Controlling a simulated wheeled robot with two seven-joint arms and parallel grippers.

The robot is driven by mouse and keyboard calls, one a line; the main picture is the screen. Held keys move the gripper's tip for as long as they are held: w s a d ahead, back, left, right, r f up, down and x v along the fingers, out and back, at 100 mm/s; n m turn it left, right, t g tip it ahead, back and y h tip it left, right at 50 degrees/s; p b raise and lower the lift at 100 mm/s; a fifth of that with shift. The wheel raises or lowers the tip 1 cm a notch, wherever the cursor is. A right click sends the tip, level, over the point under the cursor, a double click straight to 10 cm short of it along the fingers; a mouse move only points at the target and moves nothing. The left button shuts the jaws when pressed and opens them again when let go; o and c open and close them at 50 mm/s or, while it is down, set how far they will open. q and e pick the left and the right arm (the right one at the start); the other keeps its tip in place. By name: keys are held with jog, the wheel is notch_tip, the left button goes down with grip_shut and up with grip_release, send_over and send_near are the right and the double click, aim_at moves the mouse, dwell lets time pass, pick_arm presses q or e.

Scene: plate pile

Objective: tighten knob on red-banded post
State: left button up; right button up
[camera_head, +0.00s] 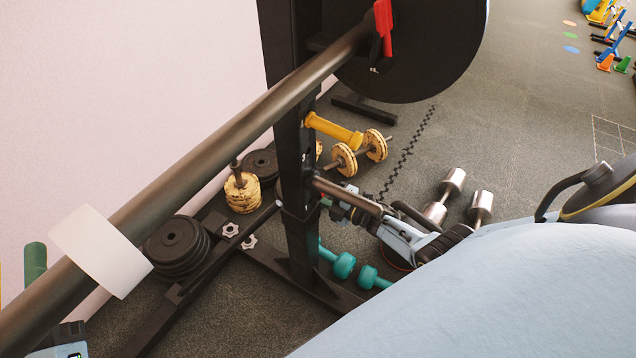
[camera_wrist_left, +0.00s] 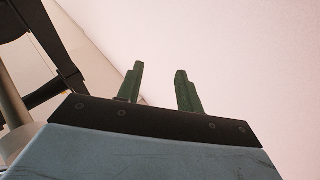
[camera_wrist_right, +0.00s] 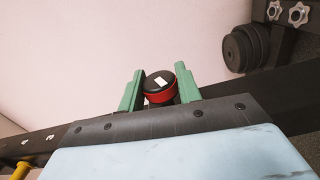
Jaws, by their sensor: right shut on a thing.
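A round black knob (camera_wrist_right: 158,79) with a white mark on top and a red band below it sits between my right fingers in the right wrist view. My right gripper (camera_wrist_right: 158,90) is shut on it. In the head view my right gripper (camera_head: 332,208) is beside the dark rack upright (camera_head: 296,185), and the knob is hidden or too small to make out there. My left gripper (camera_wrist_left: 160,88) is open and empty in front of the pale wall. Part of it shows at the lower left of the head view, near the long bar.
A long metal bar (camera_head: 240,125) with a white sleeve (camera_head: 100,250) crosses the head view. A large black plate (camera_head: 425,50) is at its far end. Black plates (camera_head: 175,247), star knobs (camera_head: 230,229), a yellow dumbbell (camera_head: 340,155) and teal dumbbells (camera_head: 343,264) lie around the rack.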

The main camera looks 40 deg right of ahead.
jog(key=shift+r+g+p, duration=0.1)
jog(key=shift+g+p, duration=0.4)
jog(key=shift+p, duration=0.3)
pick_arm(q)
notch_tip(320, 180, down, 12)
jog(key=a+g+y+p, duration=0.2)
jog(key=a+g+y, duration=0.1)
jog(key=g, duration=0.5)
pick_arm(e)
jog(key=shift+g+h, duration=0.3)
jog(key=shift+g, duration=0.1)
jog(key=shift+g+p, duration=0.5)
jog(key=shift+a+r+g+h+p, duration=0.15)
jog(key=shift+g+h+p, duration=0.35)
jog(key=shift+p, duration=0.65)
jog(key=shift+g+p, duration=0.45)
jog(key=shift+g, duration=0.15)
jog(key=shift+f, duration=0.2)
pick_arm(q)
jog(key=s+a+f+g+y, duration=0.1)
jog(key=s+a+f+g, duration=0.2)
jog(key=s+f+g, duration=0.2)
jog(key=s+a+f+n+g+y, duration=0.1)
jog(key=s+a+f+g+y, duration=0.1)
jog(key=s+f+g, duration=0.3)
notch_tip(320, 180, down, 2)
jog(key=shift+s+a+f, duration=0.15)
jog(key=shift+s+a, duration=0.25)
jog(key=shift+s, duration=0.45)
